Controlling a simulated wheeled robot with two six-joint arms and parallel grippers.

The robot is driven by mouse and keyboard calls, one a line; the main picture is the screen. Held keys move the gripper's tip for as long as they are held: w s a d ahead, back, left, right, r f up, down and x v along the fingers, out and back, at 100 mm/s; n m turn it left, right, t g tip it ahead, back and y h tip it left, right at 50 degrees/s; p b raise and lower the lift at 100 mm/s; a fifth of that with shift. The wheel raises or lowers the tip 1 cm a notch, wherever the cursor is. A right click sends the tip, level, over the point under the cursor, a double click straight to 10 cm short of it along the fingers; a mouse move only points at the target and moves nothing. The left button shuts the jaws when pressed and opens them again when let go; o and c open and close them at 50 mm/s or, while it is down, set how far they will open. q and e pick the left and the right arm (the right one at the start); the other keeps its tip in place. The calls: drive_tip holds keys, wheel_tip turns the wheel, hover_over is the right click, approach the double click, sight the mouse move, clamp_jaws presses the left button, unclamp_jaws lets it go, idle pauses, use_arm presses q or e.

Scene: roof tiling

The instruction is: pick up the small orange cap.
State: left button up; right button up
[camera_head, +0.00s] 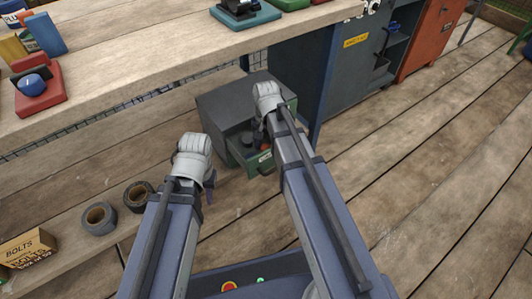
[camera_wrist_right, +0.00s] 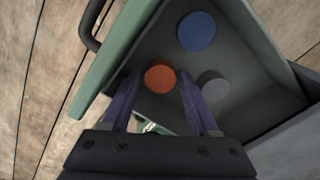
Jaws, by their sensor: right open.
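The small orange cap (camera_wrist_right: 160,76) lies in the open green drawer (camera_wrist_right: 125,50), seen in the right wrist view. My right gripper (camera_wrist_right: 160,84) is open, with its purple fingertips on either side of the cap and a narrow gap on each side. Whether the fingers are at the cap's height is hard to tell. In the head view the drawer (camera_head: 262,163) is pulled out of a grey cabinet, and my right wrist hides the right fingers. My left gripper (camera_head: 211,193) hangs left of the drawer; its fingers are mostly hidden behind the wrist.
A larger blue cap (camera_wrist_right: 197,31) and a grey cap (camera_wrist_right: 213,86) lie near the orange one in the drawer. The grey cabinet (camera_head: 225,100) stands behind. Black tape rolls (camera_head: 98,218) and a bolts box (camera_head: 28,247) sit at lower left. A workbench (camera_head: 130,75) runs above.

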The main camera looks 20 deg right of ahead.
use_arm(q)
drive_tip(key=shift+r, duration=0.1)
use_arm(e)
drive_tip(key=shift+c, duration=0.2)
clamp_jaws()
drive_tip(key=shift+r, duration=0.15)
